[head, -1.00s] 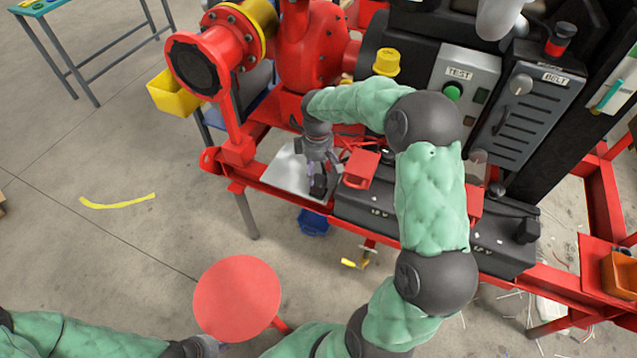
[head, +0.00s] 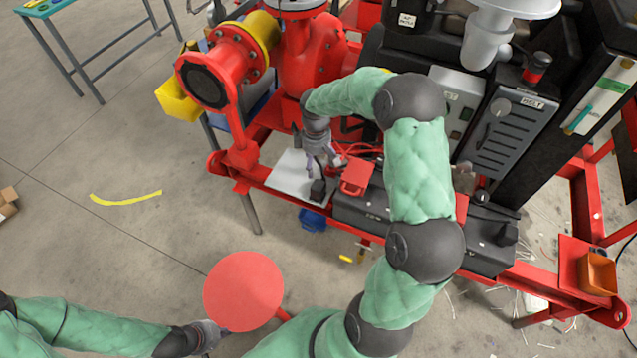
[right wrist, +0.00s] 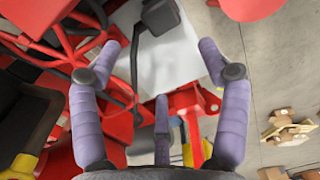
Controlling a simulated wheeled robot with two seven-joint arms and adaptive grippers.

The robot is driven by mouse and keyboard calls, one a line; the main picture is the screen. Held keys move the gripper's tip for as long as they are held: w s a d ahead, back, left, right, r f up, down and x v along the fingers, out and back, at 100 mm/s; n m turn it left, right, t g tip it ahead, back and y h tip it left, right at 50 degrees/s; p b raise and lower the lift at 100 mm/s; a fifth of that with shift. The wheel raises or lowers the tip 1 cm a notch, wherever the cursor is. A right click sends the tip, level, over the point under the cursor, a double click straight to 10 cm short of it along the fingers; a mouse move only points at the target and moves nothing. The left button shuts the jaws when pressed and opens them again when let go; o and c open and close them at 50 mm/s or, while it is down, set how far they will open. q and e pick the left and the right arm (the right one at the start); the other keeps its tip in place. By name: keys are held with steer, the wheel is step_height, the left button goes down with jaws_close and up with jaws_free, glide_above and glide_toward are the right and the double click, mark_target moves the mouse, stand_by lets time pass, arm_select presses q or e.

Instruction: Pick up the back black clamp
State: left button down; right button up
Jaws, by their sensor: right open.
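A black clamp (head: 318,190) sits on the pale metal plate (head: 287,180) at the left end of the red skid. In the right wrist view the black clamp (right wrist: 161,17) lies beyond the fingertips, with a black cable running from it. My right gripper (head: 323,162) is just above and behind the clamp. Its purple fingers (right wrist: 160,58) are spread apart and empty, with the clamp between their lines but not gripped. My left gripper (head: 212,332) is low in the head view beside a red disc (head: 243,290); its fingers are too hidden to read.
Black batteries (head: 365,210) with a red cover (head: 357,176) stand right of the plate. Red cables (head: 358,150) run behind the gripper. The red pump (head: 308,60) and its flange pipe stand behind and left. A blue container (head: 312,220) is below the skid edge.

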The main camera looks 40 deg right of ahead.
steer(key=p, duration=0.2)
steer(key=b, duration=0.1)
glide_above(319, 186)
steer(key=w, duration=0.1)
steer(key=f, duration=0.6)
steer(key=shift+w+d, duration=0.1)
steer(key=shift+w, duration=0.1)
steer(key=f, duration=0.1)
steer(key=s+f+b, duration=0.1)
steer(key=f, duration=0.2)
steer(key=shift+s+f+b, duration=0.25)
steer(key=shift+b, duration=0.1)
steer(key=shift+f, duration=0.35)
arm_select(q)
steer(key=shift+r, duration=0.2)
arm_select(e)
steer(key=c, duration=1.4)
